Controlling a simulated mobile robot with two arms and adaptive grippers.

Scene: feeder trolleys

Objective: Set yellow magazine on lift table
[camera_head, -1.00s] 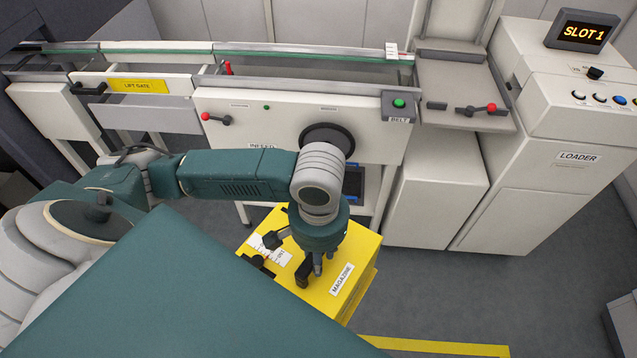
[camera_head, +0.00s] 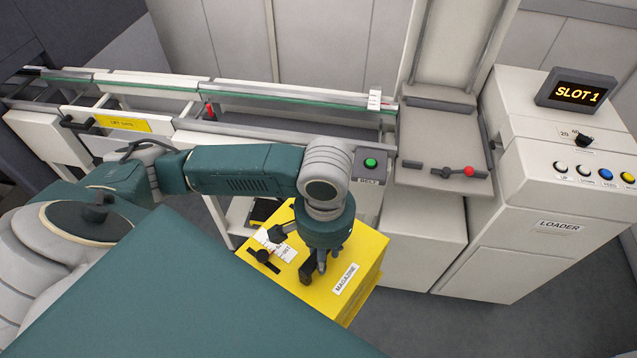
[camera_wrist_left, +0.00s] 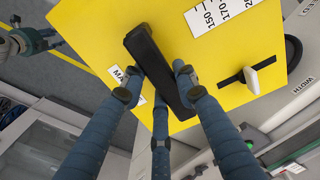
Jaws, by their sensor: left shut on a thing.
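The yellow magazine (camera_head: 368,262) is a box with a black handle, a white label and a scale strip on its top. In the head view it hangs at lower centre, in front of the white machine. My left gripper (camera_head: 322,266) is shut on the black handle from above; the left wrist view shows its fingers around the handle (camera_wrist_left: 153,60). A bare grey platform (camera_head: 440,140), apparently the lift table, stands at right, behind the magazine. It has a red-knobbed lever at its front edge. Part of another gripper (camera_wrist_left: 30,40), seemingly my right, shows small at upper left in the wrist view.
The loader (camera_head: 530,240) with its SLOT 1 display (camera_head: 577,95) stands right of the platform. A green BELT button (camera_head: 370,163) sits left of it. A rail conveyor (camera_head: 240,90) with a yellow-labelled gate (camera_head: 122,123) runs along the back left. Grey floor is clear at lower right.

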